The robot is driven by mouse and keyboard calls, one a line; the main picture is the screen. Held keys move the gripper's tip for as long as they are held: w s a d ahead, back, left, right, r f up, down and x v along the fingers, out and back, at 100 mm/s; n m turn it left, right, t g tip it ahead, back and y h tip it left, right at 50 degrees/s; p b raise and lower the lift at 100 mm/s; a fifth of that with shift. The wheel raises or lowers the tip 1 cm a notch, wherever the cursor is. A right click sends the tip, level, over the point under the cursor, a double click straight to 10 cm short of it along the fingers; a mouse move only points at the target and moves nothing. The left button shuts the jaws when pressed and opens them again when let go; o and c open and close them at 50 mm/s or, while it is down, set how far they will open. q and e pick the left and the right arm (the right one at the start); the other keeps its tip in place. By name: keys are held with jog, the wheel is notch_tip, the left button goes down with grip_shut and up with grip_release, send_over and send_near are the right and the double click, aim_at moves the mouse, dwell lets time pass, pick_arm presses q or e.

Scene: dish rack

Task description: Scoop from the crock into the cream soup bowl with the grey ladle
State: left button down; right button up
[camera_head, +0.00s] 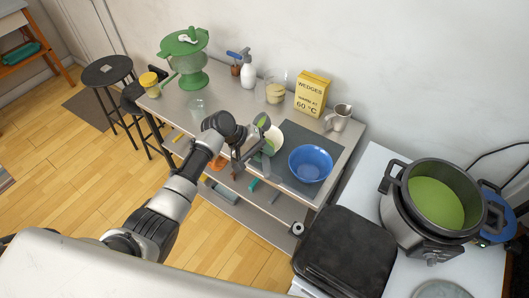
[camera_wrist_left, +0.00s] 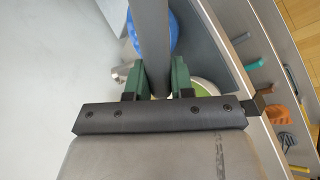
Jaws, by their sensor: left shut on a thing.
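The cream soup bowl (camera_head: 275,137) stands on the counter, left of a blue bowl, partly hidden by my left gripper (camera_head: 250,141). Green shows inside it in the wrist view (camera_wrist_left: 206,88). My left gripper is shut on the grey ladle (camera_wrist_left: 149,40), whose handle runs between the green fingers (camera_wrist_left: 157,80). The ladle's scoop is not clear, so I cannot tell if it holds anything. The crock (camera_head: 437,203), a dark pot with green soup, stands far to the right on a white surface. My right gripper is not in view.
The blue bowl (camera_head: 310,163) sits on a dark mat. Behind are a yellow box (camera_head: 312,93), a metal pitcher (camera_head: 338,118), a glass jar (camera_head: 276,88) and a white spray bottle (camera_head: 248,74). A black lidded appliance (camera_head: 345,252) stands before the crock.

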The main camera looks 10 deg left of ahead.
pick_arm(q)
jog(key=shift+a+f+t+h+b, duration=0.1)
jog(key=shift+f+t+h+b, duration=0.3)
jog(key=shift+h+b, duration=0.35)
jog(key=shift+s+h, duration=0.1)
jog(key=shift+h, duration=0.15)
jog(key=shift+a+r, duration=0.1)
jog(key=shift+r, duration=0.1)
jog(key=shift+f+t+h+b, duration=0.5)
jog(key=shift+h+b, duration=0.2)
jog(key=shift+b, duration=0.3)
jog(key=shift+s+a+n+h+b, duration=0.1)
jog(key=shift+n+h+b, duration=0.2)
jog(key=shift+h+b, duration=0.3)
jog(key=shift+r+t, duration=0.15)
jog(key=shift+t, duration=0.15)
jog(key=shift+r, duration=0.1)
